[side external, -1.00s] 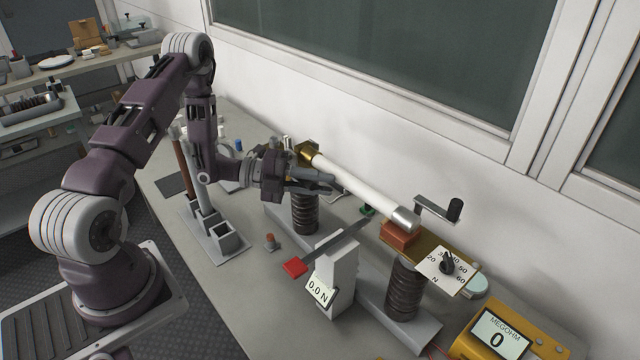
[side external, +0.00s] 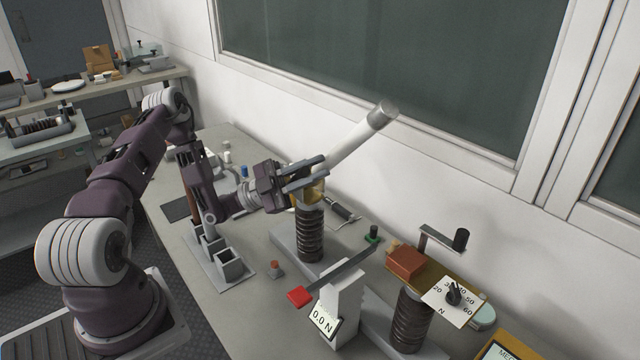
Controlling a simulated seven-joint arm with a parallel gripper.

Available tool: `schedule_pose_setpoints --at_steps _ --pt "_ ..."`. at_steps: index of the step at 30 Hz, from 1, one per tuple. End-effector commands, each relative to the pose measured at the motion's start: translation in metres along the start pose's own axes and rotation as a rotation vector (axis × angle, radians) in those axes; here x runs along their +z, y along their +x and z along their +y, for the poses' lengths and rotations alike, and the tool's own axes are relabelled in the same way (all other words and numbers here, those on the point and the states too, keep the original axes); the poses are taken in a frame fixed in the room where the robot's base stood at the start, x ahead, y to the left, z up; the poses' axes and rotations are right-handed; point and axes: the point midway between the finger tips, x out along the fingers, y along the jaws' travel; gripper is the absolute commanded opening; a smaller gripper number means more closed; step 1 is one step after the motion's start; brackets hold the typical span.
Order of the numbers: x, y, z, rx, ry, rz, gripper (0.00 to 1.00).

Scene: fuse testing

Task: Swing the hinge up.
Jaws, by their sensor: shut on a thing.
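The white fuse tube (side external: 350,144) with a silver end cap (side external: 382,113) slants up to the right, its capped end high in the air. Its lower end sits at the brass hinge (side external: 313,191) on top of the left ribbed insulator (side external: 309,232). My gripper (side external: 312,178) is shut on the tube's lower end near the hinge, and the fingers partly hide that joint. The reddish-brown contact block (side external: 405,261) on the right insulator (side external: 411,318) stands bare, apart from the tube.
A force gauge (side external: 338,303) reading 0.0 N, with a red-tipped lever (side external: 300,297), stands in front. A crank (side external: 459,240) and dial plate (side external: 453,295) are at the right. A grey holder (side external: 228,262) stands left. The wall and window lie behind the tube.

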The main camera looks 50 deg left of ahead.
Motion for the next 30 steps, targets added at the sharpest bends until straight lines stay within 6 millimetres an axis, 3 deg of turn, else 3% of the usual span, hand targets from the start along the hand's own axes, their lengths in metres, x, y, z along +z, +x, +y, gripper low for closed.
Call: schedule_pose_setpoints --at_steps 15,30 --pt "0.000 -0.016 -0.054 -0.319 -0.312 0.090 0.00" --pt "0.006 -0.028 -0.076 -0.466 -0.460 0.130 0.00"
